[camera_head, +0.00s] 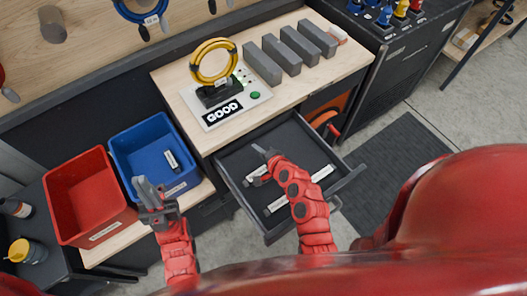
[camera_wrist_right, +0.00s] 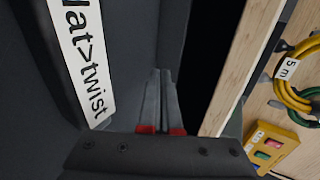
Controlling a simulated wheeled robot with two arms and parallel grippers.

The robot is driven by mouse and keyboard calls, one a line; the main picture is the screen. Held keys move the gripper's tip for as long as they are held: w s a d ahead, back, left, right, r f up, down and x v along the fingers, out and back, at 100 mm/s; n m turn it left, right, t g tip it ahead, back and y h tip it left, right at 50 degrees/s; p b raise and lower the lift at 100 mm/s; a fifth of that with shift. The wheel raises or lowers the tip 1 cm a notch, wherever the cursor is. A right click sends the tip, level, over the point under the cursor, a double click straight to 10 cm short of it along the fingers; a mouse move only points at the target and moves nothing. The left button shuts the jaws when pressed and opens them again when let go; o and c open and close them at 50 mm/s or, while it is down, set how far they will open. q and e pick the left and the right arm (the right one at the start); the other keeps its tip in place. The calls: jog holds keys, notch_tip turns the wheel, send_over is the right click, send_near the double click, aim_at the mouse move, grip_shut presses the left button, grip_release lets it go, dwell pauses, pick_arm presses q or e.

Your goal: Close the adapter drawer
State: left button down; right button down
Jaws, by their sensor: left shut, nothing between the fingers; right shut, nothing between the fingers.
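The adapter drawer (camera_head: 240,160) is dark grey and stands pulled out from under the wooden workbench. Its inside shows long white labels. My right gripper (camera_head: 262,152) is shut and empty, over the drawer's inside near its back end. In the right wrist view, my right gripper's fingers (camera_wrist_right: 160,85) are together beside a dark wall, with a white label (camera_wrist_right: 85,60) ending in "twist" at the left. My left gripper (camera_head: 147,188) is shut and empty, in front of the blue bin. My right forearm hides part of the drawer's inside and front.
The blue bin (camera_head: 128,142) and red bin (camera_head: 68,190) stand left of the drawer. On the bench are a tester (camera_head: 215,110) marked GOOD with a yellow cable coil (camera_head: 228,62) and several grey blocks (camera_head: 285,55). A dark mat (camera_head: 395,155) lies on the floor at right.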

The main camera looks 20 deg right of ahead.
aim_at(247, 139)
jog(key=shift+w+a+r+p, duration=0.1)
jog(key=shift+w+a+p, duration=0.25)
jog(key=shift+w, duration=0.55)
jog(key=shift+w+a+p, duration=0.3)
jog(key=shift+w, duration=0.6)
jog(key=w, duration=0.1)
jog(key=w+a, duration=0.1)
jog(key=w, duration=0.2)
jog(key=shift+w+a, duration=0.35)
jog(key=shift+s, duration=0.1)
jog(key=shift+s, duration=0.1)
